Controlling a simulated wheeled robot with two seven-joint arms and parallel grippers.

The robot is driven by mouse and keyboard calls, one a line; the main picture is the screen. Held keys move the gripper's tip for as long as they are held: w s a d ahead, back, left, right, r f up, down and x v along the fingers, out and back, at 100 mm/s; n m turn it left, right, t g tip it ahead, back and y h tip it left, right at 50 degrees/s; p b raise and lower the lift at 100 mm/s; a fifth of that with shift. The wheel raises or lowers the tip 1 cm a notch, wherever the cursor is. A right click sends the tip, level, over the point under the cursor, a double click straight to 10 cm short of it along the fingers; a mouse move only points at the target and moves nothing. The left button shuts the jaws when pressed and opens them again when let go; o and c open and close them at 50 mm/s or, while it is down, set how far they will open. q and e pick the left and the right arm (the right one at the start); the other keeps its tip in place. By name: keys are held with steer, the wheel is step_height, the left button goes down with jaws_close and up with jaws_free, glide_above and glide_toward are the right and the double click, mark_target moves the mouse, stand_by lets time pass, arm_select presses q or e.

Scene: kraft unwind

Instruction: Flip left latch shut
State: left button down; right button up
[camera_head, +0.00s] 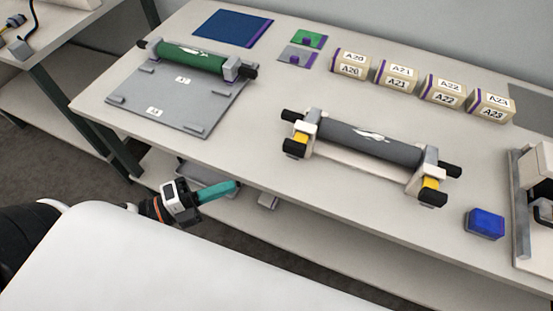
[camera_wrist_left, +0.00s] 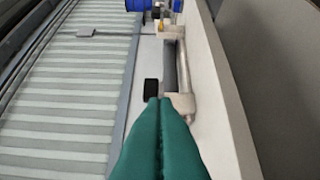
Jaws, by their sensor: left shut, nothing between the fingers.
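A roll stand with a dark grey roll (camera_head: 370,144) lies across the middle of the table. Its left latch (camera_head: 299,138), yellow with a black end, is at the front of the stand's left bracket. A matching right latch (camera_head: 430,187) is at the right bracket; I cannot tell how far either is turned. My left gripper (camera_head: 236,186) has teal fingers, pressed together and empty. It is in front of the table's near edge, left of the stand and apart from the left latch. The closed fingers fill the lower middle of the left wrist view (camera_wrist_left: 161,104). My right gripper is not in view.
A green roll (camera_head: 192,57) rests on a grey plate (camera_head: 165,98) at the back left. Several labelled boxes (camera_head: 396,73) line the back. A blue block (camera_head: 485,223) and a machine (camera_head: 540,205) stand at the right. The table between plate and stand is clear.

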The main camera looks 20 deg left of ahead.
arm_select(q)
steer(key=shift+s+d+r+m+g+h, duration=0.35)
steer(key=shift+d+r+m, duration=0.2)
steer(key=shift+r, duration=0.2)
steer(key=p, duration=0.3)
glide_toward(297, 153)
steer(key=d, duration=0.4)
steer(key=shift+w+d+f+p, duration=0.15)
steer(key=shift+w+p, duration=0.15)
steer(key=shift+w, duration=1.65)
